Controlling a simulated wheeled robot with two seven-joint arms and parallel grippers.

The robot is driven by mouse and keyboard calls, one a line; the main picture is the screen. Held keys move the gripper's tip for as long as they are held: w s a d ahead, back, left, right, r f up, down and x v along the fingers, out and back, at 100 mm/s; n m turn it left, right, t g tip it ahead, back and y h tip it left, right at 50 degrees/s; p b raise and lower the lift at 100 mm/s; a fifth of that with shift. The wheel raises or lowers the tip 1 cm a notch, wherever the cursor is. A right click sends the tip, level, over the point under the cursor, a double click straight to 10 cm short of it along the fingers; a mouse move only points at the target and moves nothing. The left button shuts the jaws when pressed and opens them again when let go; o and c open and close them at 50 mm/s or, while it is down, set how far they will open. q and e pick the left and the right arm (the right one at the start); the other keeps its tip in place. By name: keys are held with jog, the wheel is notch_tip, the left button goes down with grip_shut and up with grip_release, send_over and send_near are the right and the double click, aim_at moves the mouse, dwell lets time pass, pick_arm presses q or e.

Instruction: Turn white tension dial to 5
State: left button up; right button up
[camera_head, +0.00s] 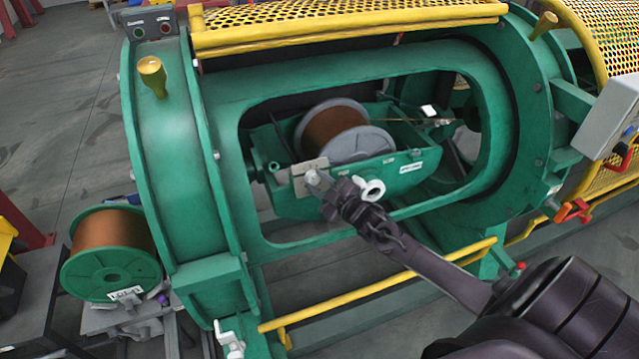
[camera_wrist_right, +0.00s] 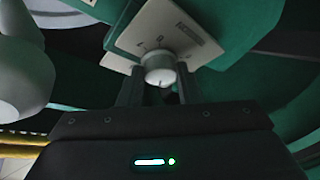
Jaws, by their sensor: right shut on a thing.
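The white tension dial (camera_wrist_right: 159,70) sits on a pale square scale plate (camera_wrist_right: 178,38) in the right wrist view. Dark marks show on the plate, but they are too small to read. In the head view the plate (camera_head: 311,170) is on the front of the green cradle (camera_head: 290,205) inside the machine's opening. My right gripper (camera_head: 322,187) reaches in from the lower right. Its two fingers (camera_wrist_right: 156,88) are on either side of the dial, shut on it. The dial's pointer setting cannot be told. My left gripper is not in view.
A white round hub (camera_head: 372,190) sticks out just right of my right gripper. A spool with copper wire (camera_head: 335,125) lies in the cradle. The green frame of the opening (camera_head: 222,190) surrounds the area, and a yellow rail (camera_head: 345,297) runs below.

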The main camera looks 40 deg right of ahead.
jog(key=m, duration=0.1)
jog(key=m+t+h, duration=0.1)
jog(key=m, duration=0.1)
jog(key=shift+a+f+m+h+b, duration=0.2)
jog(key=shift+m+h+b, duration=0.1)
jog(key=m+h, duration=0.2)
jog(key=m, duration=0.2)
jog(key=shift+a+m+t, duration=0.15)
jog(key=shift+m+t, duration=0.25)
jog(key=m+h, duration=0.1)
jog(key=m, duration=0.1)
jog(key=m+h, duration=0.2)
jog(key=m, duration=0.1)
jog(key=shift+a, duration=0.2)
jog(key=shift+a+m+g+h, duration=0.1)
jog(key=shift+m+g+h, duration=0.4)
jog(key=shift+m, duration=0.75)
jog(key=shift+m+g+h, duration=0.2)
jog(key=shift+m+h, duration=0.6)
jog(key=shift+m, duration=0.45)
jog(key=o, duration=1)
jog(key=shift+c, duration=0.2)
